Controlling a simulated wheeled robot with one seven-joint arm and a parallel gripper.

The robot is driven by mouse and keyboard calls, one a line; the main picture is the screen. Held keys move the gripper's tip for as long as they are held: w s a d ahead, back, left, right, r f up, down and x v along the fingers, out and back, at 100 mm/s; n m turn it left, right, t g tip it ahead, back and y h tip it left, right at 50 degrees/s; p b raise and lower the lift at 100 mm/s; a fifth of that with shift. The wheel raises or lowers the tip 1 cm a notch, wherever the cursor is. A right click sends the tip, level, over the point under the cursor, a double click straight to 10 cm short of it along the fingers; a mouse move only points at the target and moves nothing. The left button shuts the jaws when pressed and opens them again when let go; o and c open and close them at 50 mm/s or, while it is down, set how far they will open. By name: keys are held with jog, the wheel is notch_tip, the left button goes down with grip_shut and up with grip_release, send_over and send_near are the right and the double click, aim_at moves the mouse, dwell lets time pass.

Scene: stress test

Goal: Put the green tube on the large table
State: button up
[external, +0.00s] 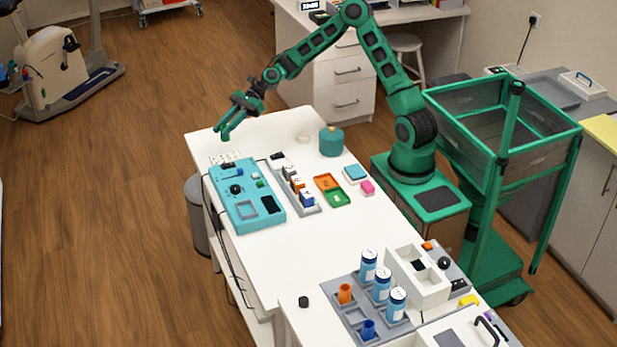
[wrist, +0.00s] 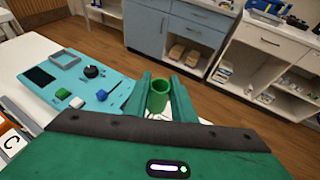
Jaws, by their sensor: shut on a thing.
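The green tube (wrist: 158,97) stands between the two green fingers of my gripper (wrist: 163,100) in the wrist view, its open round top facing up. My gripper is shut on it. In the external view my gripper (external: 222,132) is over the far left end of the long white table (external: 285,126), near its corner. The tube cannot be made out there against the green fingers, and its lower end is hidden. I cannot tell whether the tube touches the tabletop.
A turquoise panel (external: 233,209) lies near the gripper, with a grey block rack (external: 312,206) beside it. A teal jar (external: 331,141) stands toward the back. A grey tray (external: 352,313) with bottles is at the near end. The far corner has some bare surface.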

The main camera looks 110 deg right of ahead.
jog(key=d+f, duration=0.2)
jog(key=d, duration=0.2)
jog(key=d+f, duration=0.2)
jog(key=d, duration=0.3)
jog(key=d+f, duration=0.3)
jog(key=d, duration=0.1)
jog(key=shift+s+d, duration=0.2)
jog(key=shift+s, duration=0.15)
jog(key=shift+f, duration=2.05)
jog(key=shift+f, duration=0.1)
jog(key=o, duration=1)
